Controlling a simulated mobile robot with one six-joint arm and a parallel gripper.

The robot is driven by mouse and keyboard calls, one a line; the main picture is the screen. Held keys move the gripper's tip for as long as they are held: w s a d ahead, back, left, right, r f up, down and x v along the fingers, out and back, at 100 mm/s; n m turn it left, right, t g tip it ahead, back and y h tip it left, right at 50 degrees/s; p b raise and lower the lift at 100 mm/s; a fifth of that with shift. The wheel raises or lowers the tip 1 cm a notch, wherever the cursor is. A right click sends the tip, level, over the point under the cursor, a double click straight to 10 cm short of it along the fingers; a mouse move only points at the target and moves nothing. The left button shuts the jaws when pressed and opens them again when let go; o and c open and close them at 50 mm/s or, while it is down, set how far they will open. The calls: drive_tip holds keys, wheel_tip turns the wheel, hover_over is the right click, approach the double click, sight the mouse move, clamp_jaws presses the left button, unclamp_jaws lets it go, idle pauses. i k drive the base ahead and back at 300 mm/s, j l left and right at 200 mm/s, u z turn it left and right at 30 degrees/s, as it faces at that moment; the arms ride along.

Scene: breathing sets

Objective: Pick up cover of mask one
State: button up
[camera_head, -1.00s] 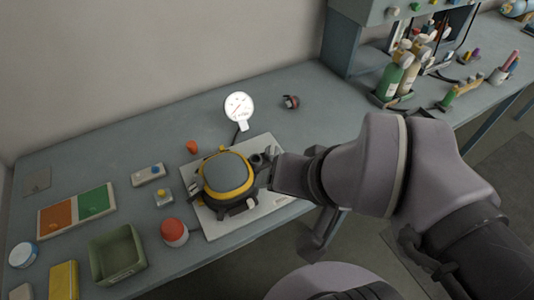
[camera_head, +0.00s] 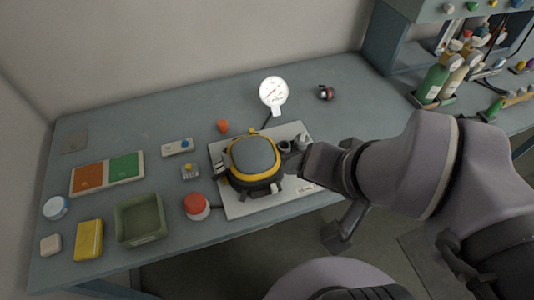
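The mask unit (camera_head: 253,160), a dark rounded body with a yellow rim and a grey-blue cover (camera_head: 252,153) on top, sits on a white board on the bench. My gripper (camera_head: 287,160) is at the right side of the mask, with the arm reaching in from the right. The fingers are small and dark against the mask and partly hidden, so I cannot tell if they touch it or are closed.
A round gauge (camera_head: 273,92) stands behind the board (camera_head: 238,209). A red-topped button (camera_head: 196,206), green tray (camera_head: 140,219), yellow box (camera_head: 89,239) and orange-green panel (camera_head: 107,173) lie to the left. Bottles (camera_head: 432,82) stand at right.

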sight(301, 140)
drive_tip(key=i+l+u, duration=0.2)
drive_tip(key=l, duration=0.15)
drive_tip(key=i+l+u, duration=0.2)
drive_tip(key=l, duration=0.2)
drive_tip(key=l+u, duration=0.15)
drive_tip(key=l, duration=0.25)
drive_tip(key=i, duration=0.05)
